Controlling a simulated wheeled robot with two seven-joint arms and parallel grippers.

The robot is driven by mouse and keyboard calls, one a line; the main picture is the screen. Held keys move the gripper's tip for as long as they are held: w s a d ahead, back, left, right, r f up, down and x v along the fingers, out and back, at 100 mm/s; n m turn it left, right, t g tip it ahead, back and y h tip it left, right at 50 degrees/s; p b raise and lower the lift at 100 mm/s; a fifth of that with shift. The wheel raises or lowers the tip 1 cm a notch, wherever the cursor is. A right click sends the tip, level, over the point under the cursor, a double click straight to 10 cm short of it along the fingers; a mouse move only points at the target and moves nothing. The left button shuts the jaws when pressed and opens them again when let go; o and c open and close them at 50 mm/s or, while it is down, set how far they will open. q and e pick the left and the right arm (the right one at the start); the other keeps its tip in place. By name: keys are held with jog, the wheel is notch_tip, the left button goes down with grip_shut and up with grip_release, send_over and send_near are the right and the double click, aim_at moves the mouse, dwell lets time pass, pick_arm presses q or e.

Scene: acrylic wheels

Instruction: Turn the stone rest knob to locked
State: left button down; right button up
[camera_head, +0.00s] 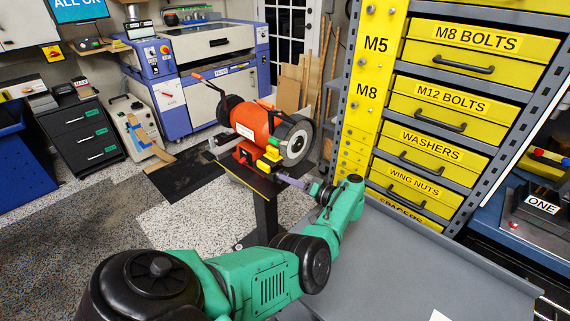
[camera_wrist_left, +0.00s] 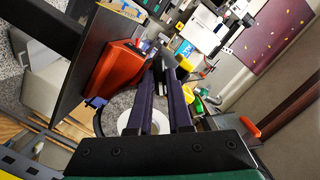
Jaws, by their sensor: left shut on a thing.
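The orange bench grinder (camera_head: 250,122) stands on a dark pedestal, with its grey wheel (camera_head: 295,143) on the right side. In the left wrist view its red body (camera_wrist_left: 118,68) is left of my fingers. Yellow and black parts (camera_head: 271,157) sit low beside the wheel. My left gripper (camera_head: 283,178) reaches in at the grinder's lower right front. Its two long dark fingers (camera_wrist_left: 163,70) are shut on a small dark thing, apparently the stone rest knob, mostly hidden between the tips. The knob's turn cannot be read. My right gripper is out of view.
A yellow drawer rack (camera_head: 432,100) stands close on the right of my left arm. A grey tabletop (camera_head: 400,265) lies in front of it. A blue and white machine (camera_head: 205,70) and a black drawer cabinet (camera_head: 85,135) stand behind. Speckled floor is open at left.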

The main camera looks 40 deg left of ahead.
pick_arm(q)
jog(key=m+b, duration=0.1)
jog(key=m, duration=0.2)
jog(key=shift+m+y, duration=0.3)
jog(key=m+b, duration=0.1)
jog(key=m, duration=0.3)
jog(key=shift+f+g+y+b, duration=0.2)
jog(key=shift+g+y+b, duration=0.1)
jog(key=shift+g+b, duration=0.1)
jog(key=c, duration=0.7)
grip_release()
jog(key=shift+r, duration=0.1)
